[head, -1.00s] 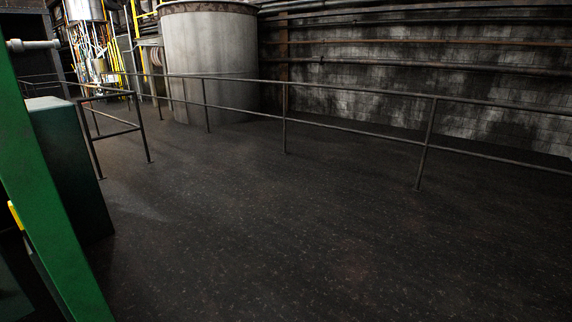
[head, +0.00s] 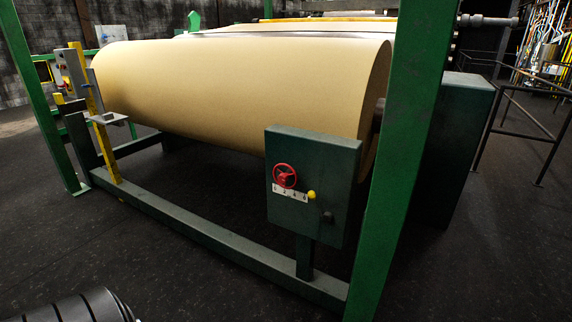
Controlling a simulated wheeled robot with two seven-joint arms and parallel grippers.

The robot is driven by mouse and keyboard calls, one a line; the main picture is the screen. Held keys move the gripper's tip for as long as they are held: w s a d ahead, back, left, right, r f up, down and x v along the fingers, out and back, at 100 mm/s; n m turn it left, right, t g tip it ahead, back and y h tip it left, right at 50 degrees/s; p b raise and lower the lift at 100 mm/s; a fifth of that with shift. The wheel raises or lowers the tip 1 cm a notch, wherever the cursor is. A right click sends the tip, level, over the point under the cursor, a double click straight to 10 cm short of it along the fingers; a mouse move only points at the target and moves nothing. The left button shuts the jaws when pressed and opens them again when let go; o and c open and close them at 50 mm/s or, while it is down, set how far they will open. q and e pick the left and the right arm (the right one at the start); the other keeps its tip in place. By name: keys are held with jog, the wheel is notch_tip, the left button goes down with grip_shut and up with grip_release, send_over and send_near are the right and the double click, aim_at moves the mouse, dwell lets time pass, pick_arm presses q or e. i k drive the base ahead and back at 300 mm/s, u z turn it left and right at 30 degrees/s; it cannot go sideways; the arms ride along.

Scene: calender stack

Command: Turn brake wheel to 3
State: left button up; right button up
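The brake wheel (head: 285,176) is a small red handwheel on the front of a dark green box (head: 340,160). A white scale plate (head: 290,192) with small dark numbers sits just below the wheel. The numbers are too small to read surely, and I cannot tell the wheel's setting. A yellow knob (head: 311,195) and a dark knob (head: 328,217) are to the right of and below the wheel. Neither of my grippers shows in the head view.
A large tan roll (head: 240,90) lies in a green frame behind the box. A green post (head: 405,150) stands right of the box. A low beam (head: 215,243) runs along the floor. A black ribbed object (head: 85,308) is at bottom left. Railings (head: 515,105) stand at right.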

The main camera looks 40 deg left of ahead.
aim_at(282, 178)
jog(key=u, duration=0.6)
jog(key=i, duration=1.5)
jog(key=u, duration=0.35)
